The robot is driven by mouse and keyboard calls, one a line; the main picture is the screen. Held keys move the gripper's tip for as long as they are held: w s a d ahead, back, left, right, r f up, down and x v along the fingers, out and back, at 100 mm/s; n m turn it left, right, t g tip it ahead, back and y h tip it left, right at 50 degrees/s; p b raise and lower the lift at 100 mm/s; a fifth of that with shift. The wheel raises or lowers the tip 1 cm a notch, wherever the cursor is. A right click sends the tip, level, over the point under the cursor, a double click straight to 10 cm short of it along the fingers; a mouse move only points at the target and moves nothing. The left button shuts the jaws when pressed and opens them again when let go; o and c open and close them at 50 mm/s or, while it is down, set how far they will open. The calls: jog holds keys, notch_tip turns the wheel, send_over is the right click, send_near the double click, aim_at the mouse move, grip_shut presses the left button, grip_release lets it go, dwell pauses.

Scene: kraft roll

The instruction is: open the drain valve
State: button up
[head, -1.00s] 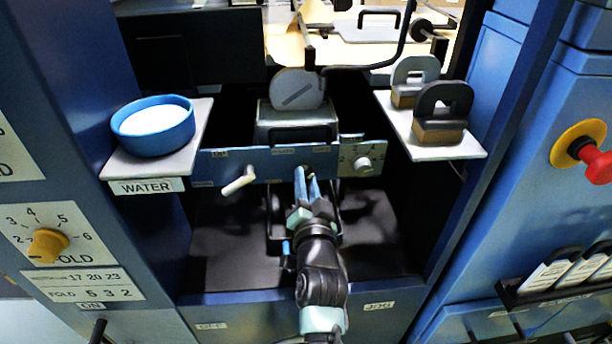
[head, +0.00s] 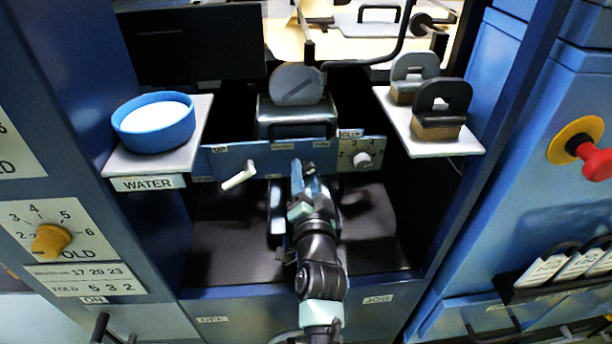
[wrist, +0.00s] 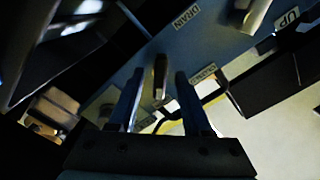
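The blue valve panel (head: 228,160) spans the middle of the head view. In the wrist view, a DRAIN label (wrist: 187,18) is on it, with a short drain valve handle (wrist: 160,78) below. My gripper (wrist: 158,78) is open, with one finger on each side of the handle's lower end. I cannot tell whether the fingers touch it. In the head view my gripper (head: 304,168) is at the middle of the panel and hides the handle.
A white lever (head: 240,176) sticks out left on the panel, and a dial (head: 363,159) is right. A blue water bowl (head: 154,122) stands on the left shelf. A red knob (head: 594,160) is far right.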

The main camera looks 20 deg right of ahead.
jog(key=p+v, duration=0.4)
jog(key=v, duration=0.9)
jog(key=shift+p, duration=0.3)
jog(key=shift+r, duration=0.1)
jog(key=w+a+r+n+t+y, duration=0.1)
jog(key=a+r+n+t, duration=0.15)
jog(key=r, duration=0.65)
jog(key=w+a+r+n+t, duration=0.1)
jog(key=w+a+r, duration=0.15)
jog(key=r, duration=0.55)
jog(key=w+a+r+n+t+y, duration=0.1)
jog(key=a+r+n, duration=0.15)
jog(key=r, duration=0.65)
jog(key=s+a+r+n+t+y, duration=0.1)
jog(key=s+a+r+n+t, duration=0.2)
jog(key=r, duration=0.5)
jog(key=s+a+r+n+t+y, duration=0.1)
jog(key=s+a+r, duration=0.1)
jog(key=s+r, duration=0.45)
jog(key=s+a+r+n+t+y, duration=0.1)
jog(key=s+a+r+n, duration=0.15)
jog(key=r, duration=0.75)
notch_tip(320, 180, up, 18)
jog(key=s+p, duration=0.1)
jog(key=p, duration=1.7)
jog(key=shift+s+a, duration=0.15)
jog(key=shift+a, duration=0.05)
